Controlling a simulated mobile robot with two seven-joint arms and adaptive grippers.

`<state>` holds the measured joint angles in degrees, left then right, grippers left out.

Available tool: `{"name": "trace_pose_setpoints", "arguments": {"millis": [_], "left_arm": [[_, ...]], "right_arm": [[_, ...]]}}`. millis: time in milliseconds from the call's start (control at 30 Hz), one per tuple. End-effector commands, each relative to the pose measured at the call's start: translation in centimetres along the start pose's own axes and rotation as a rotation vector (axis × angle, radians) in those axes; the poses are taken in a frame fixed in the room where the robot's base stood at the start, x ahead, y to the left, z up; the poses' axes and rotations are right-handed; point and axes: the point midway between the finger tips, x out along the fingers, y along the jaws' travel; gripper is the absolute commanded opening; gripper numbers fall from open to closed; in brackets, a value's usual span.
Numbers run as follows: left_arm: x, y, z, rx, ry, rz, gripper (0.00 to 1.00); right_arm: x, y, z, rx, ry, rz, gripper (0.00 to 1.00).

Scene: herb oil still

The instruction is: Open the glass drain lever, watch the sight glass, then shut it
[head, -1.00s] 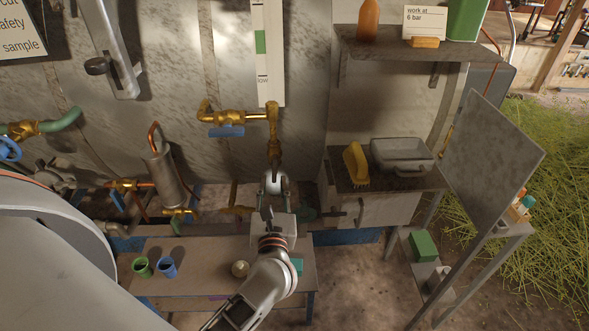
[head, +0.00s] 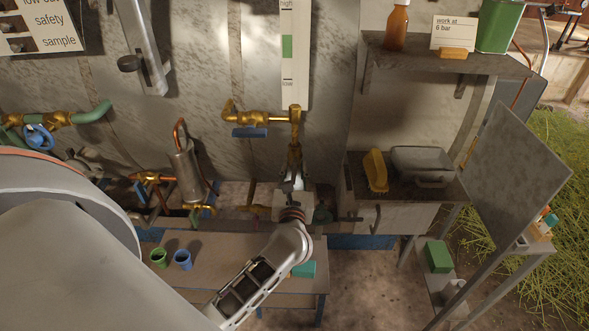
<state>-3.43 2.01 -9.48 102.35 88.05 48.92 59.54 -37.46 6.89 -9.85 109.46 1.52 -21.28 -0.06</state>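The sight glass looks to be the tall white strip (head: 294,65) with a green band, marked high and low, on the grey wall. A brass valve with a blue lever (head: 249,132) sits beside its lower end; the lever lies level. A brass fitting (head: 295,150) hangs straight down below the strip. My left gripper (head: 293,184) is at the lower end of this fitting, pointing away from me. Its wrist hides most of the fingers, so I cannot tell whether they touch or grip anything. I cannot tell which lever is the glass drain. My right gripper is not in view.
A bench (head: 215,262) below holds a green cup (head: 158,258) and a blue cup (head: 182,260). On the right, a shelf (head: 410,190) carries a yellow brush (head: 376,170) and a grey tub (head: 422,165). A tilted grey panel (head: 515,180) stands further right.

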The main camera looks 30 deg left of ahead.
Motion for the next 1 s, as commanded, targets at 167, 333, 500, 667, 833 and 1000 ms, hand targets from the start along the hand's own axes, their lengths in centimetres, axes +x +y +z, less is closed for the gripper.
{"name": "trace_pose_setpoints", "arguments": {"millis": [167, 333, 500, 667, 833, 1000], "left_arm": [[-0.03, 0.00, -0.02, 0.000, 0.000, 0.000, 0.05], [-0.05, 0.00, -0.03, 0.000, 0.000, 0.000, 0.00], [-0.05, -0.02, -0.04, 0.011, 0.001, 0.000, 0.00], [-0.06, -0.09, -0.05, 0.054, 0.001, 0.000, 0.00], [-0.06, -0.23, -0.07, 0.154, 0.001, 0.000, 0.00], [-0.07, -0.42, -0.13, 0.298, 0.001, -0.001, 0.00]], "right_arm": [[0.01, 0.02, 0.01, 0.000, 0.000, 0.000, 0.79], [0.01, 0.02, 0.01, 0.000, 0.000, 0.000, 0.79], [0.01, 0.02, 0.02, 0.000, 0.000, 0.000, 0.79], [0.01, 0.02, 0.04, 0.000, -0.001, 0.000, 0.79], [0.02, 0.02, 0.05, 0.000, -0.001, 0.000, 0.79], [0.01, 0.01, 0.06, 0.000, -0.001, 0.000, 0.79]]}}
